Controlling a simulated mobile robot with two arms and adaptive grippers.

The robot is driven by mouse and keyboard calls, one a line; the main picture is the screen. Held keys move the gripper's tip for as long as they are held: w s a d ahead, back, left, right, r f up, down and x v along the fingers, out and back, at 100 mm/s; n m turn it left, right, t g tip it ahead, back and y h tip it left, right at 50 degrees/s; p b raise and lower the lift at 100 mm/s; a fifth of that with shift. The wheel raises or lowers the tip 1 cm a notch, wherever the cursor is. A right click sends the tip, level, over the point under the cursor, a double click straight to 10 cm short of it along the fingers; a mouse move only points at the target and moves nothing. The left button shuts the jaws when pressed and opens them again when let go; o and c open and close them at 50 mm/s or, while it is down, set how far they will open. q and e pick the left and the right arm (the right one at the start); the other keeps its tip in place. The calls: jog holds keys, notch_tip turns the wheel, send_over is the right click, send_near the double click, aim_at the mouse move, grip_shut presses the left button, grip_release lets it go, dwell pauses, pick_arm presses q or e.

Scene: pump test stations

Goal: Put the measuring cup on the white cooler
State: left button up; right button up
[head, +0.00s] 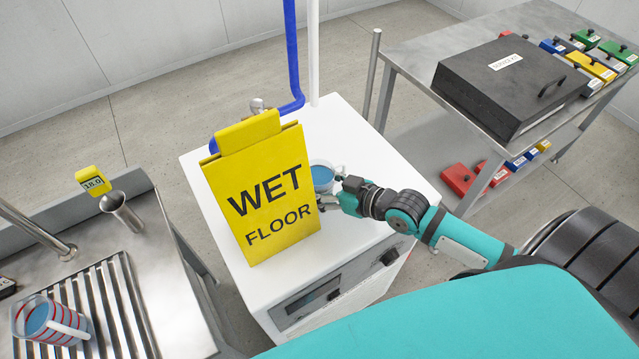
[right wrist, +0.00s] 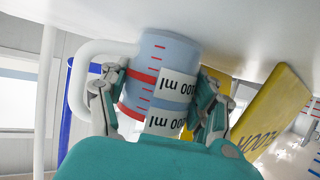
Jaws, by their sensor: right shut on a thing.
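A clear measuring cup with blue liquid (head: 322,176) is on or just above the top of the white cooler (head: 375,165), partly hidden behind the yellow sign. My right gripper (head: 335,197) reaches in from the right and is shut on this cup. In the right wrist view the cup (right wrist: 165,62) is between the fingers (right wrist: 162,100), with red marks, a 1000 ml label and a white handle at the left. Its base is close to the white surface; I cannot tell if it touches. My left gripper is not in view.
A yellow wet floor sign (head: 262,195) stands on the cooler beside the cup. A second measuring cup with red bands (head: 48,322) is on the drain grate at the lower left. A steel table (head: 420,55) at the right bears a black case (head: 510,85).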

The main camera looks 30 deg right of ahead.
jog(key=o, duration=1.1)
jog(key=shift+s, duration=0.1)
jog(key=v, duration=1.2)
jog(key=shift+r, duration=0.15)
